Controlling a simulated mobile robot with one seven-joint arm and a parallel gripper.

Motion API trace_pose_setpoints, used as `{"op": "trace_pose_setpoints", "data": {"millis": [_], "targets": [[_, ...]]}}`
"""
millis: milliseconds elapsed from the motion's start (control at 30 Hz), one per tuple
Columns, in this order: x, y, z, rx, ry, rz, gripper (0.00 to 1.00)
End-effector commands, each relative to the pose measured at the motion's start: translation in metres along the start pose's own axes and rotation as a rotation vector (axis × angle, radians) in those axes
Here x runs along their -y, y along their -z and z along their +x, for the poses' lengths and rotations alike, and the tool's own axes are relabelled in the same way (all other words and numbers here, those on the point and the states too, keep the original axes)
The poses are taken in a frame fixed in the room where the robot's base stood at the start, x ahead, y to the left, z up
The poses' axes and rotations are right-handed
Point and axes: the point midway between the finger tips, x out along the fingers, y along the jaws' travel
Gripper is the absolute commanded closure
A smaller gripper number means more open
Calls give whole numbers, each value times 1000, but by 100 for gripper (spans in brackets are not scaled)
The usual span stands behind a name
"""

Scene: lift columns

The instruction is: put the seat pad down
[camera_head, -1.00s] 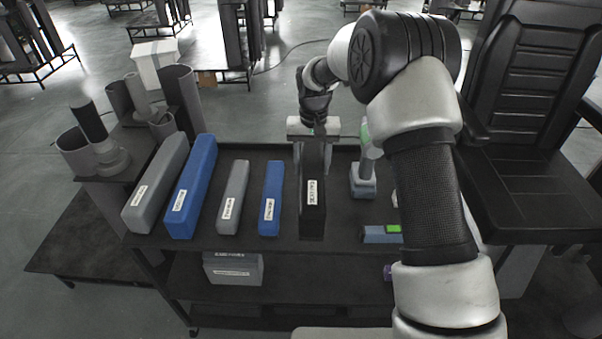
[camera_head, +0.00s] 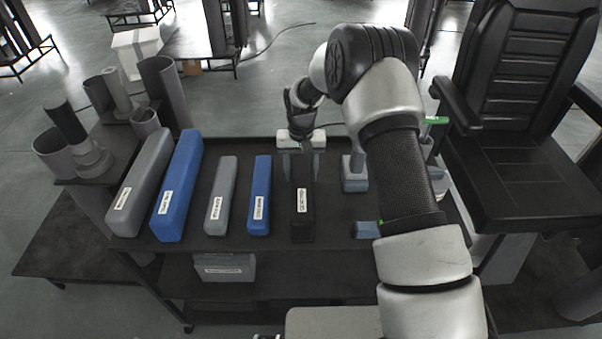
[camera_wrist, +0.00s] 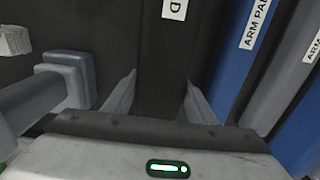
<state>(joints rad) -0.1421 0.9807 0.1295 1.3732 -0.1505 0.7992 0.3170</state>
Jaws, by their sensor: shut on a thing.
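The seat pad is a long black block (camera_head: 303,217) with a white label on its near end. It lies in line with the row of bars on the dark cart top (camera_head: 340,222). My gripper (camera_head: 300,166) is at its far part, pointing down. In the wrist view the black block (camera_wrist: 164,70) runs between the two grey fingers of my gripper (camera_wrist: 160,90), which are shut on it; only the letter D of its label shows. The block is at or very near the cart top; I cannot tell whether it touches.
A blue bar (camera_head: 259,200) lies just left, then a grey bar (camera_head: 221,200) and larger blue (camera_head: 178,190) and grey (camera_head: 142,188) blocks. A grey-blue stand (camera_head: 354,178) is close right. A black chair (camera_head: 520,170) stands at the right.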

Motion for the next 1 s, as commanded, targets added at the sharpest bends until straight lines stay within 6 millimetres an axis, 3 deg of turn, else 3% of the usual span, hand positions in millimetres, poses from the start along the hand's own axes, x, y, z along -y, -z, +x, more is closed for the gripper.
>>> {"op": "trace_pose_setpoints", "data": {"millis": [400,433,533,833,1000], "targets": [[0,1,11,-3,1,0,75],[0,0,11,-1,0,0,45],[0,0,10,-1,0,0,30],[0,0,8,-1,0,0,30],[0,1,-7,-4,1,0,30]]}}
